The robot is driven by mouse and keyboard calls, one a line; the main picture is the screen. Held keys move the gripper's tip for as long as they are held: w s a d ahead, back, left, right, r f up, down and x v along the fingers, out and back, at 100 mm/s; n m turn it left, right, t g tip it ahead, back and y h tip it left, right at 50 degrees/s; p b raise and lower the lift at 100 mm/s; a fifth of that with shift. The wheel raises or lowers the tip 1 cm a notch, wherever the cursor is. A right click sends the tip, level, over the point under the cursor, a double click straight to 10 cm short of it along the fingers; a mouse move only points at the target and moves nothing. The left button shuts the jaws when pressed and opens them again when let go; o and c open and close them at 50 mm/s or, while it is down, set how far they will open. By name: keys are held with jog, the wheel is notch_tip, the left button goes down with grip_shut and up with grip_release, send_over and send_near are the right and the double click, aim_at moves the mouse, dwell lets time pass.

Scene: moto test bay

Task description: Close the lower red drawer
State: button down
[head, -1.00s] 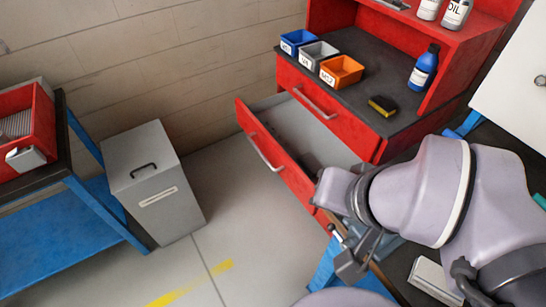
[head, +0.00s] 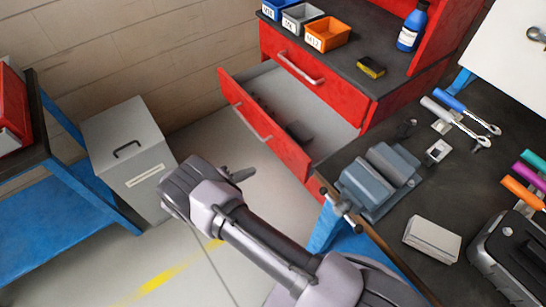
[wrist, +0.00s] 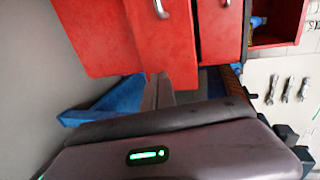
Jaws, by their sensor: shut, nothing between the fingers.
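The lower red drawer (head: 262,128) stands pulled out of the red cabinet in the head view, its grey inside and some dark items showing. Its front has a silver handle (head: 252,124). The upper red drawer (head: 310,75) is shut. My gripper (head: 243,174) is in front of the open drawer, below and left of its front in the picture, apart from it. Its fingers are together and empty. In the wrist view the fingers (wrist: 158,90) point toward a large red front (wrist: 130,40), which seems to be the open drawer's; the remaining gap is hard to judge.
A grey bin (head: 130,155) and a blue cart (head: 60,235) stand at the left. A workbench at the right carries a vise (head: 380,180), a white box (head: 432,240) and wrenches (head: 465,125). Bare floor lies between bin and drawer.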

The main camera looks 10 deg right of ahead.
aim_at(287, 155)
jog(key=b+x, duration=0.1)
jog(key=x, duration=0.3)
jog(key=b+x, duration=0.1)
jog(key=x, duration=0.3)
jog(key=b+x, duration=0.1)
jog(key=x, duration=0.3)
jog(key=shift+w+d+r, duration=0.1)
jog(key=shift+d+r, duration=0.15)
jog(key=shift+d, duration=0.2)
jog(key=shift+w+d, duration=0.3)
jog(key=shift+d, duration=0.15)
jog(key=shift+r, duration=0.1)
